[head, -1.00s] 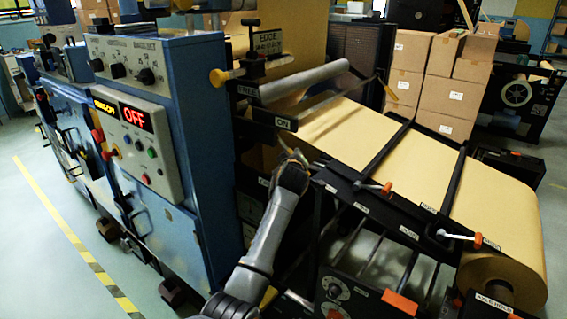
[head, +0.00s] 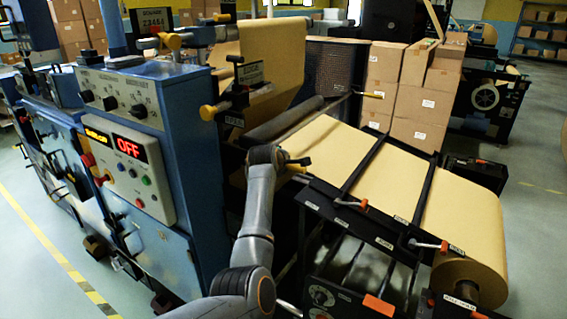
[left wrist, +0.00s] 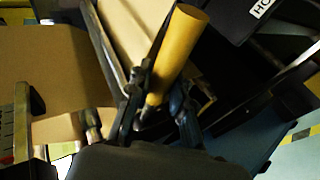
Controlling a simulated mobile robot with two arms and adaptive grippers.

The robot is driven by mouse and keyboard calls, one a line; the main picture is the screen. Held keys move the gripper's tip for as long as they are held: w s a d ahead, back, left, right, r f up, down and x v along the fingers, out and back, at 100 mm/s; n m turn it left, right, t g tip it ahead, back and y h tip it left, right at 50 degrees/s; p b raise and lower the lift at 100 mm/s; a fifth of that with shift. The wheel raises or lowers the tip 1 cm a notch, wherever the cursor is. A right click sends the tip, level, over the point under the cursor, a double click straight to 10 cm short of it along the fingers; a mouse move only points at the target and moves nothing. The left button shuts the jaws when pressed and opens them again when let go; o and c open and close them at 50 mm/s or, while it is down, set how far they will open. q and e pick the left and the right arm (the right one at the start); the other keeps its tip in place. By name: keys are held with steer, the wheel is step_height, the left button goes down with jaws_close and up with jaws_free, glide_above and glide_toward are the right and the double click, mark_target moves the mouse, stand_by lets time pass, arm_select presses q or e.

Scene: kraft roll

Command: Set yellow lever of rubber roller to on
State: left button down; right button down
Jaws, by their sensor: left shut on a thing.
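The rubber roller (head: 283,121) is a dark cylinder lying across the kraft web at the machine's near end. My left gripper (head: 284,162) is at the web's near edge, just below the roller. In the left wrist view my left gripper (left wrist: 160,106) is shut on a yellow cylindrical handle (left wrist: 181,42), the lever's, whose free end sticks out beyond the fingers. In the head view the gripper and arm hide most of this lever and the plate behind it. A plate reading FREE (head: 234,121) shows left of the arm. My right gripper is not in view.
A blue cabinet with a red OFF display (head: 129,148) stands left. A yellow knob (head: 208,112) sticks out near the EDGE plate (head: 250,72). Orange-tipped handles (head: 350,203) line the frame at right. A yellow-tipped bar (head: 374,95) shows beyond the roller.

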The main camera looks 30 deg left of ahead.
arm_select(q)
steer(key=shift+a+r, duration=0.1)
steer(key=shift+r, duration=0.3)
steer(key=c, duration=1.4)
jaws_free()
steer(key=shift+o, duration=1.2)
steer(key=shift+f, duration=0.2)
steer(key=v, duration=1.2)
